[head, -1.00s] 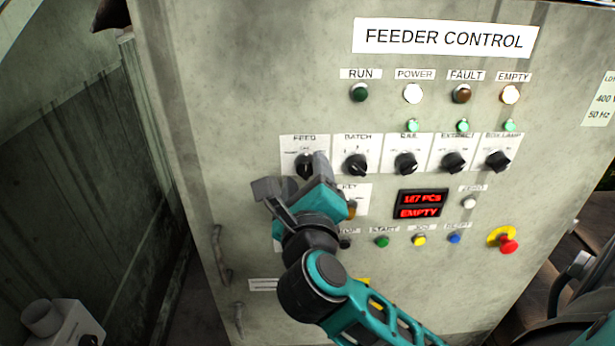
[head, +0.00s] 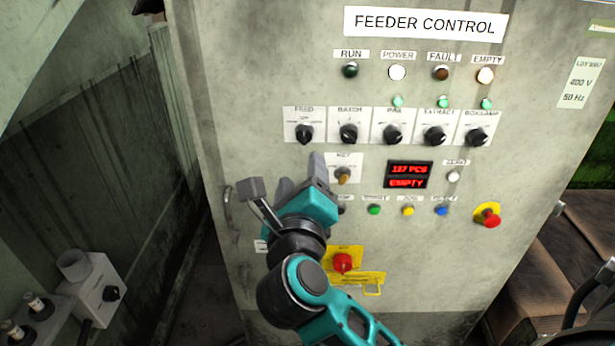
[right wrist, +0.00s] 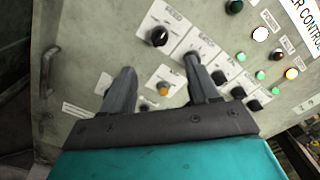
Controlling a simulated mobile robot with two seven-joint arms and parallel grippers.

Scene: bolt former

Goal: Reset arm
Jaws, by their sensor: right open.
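My right gripper (head: 285,180) is open and empty in front of the feeder control cabinet (head: 230,60). In the head view it is below the FEED knob (head: 304,133) and left of the key switch (head: 343,176). In the right wrist view its two fingers (right wrist: 158,82) are spread, with the FEED knob (right wrist: 157,37) beyond them and the key switch (right wrist: 163,90) showing between them. The fingers look apart from the knobs. My left gripper is not in view.
The panel has several black knobs, a red display (head: 408,175), coloured buttons and a red emergency stop (head: 488,215). A red rotary switch (head: 342,263) on a yellow plate sits low, close to my arm. A grey box (head: 100,285) stands at lower left.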

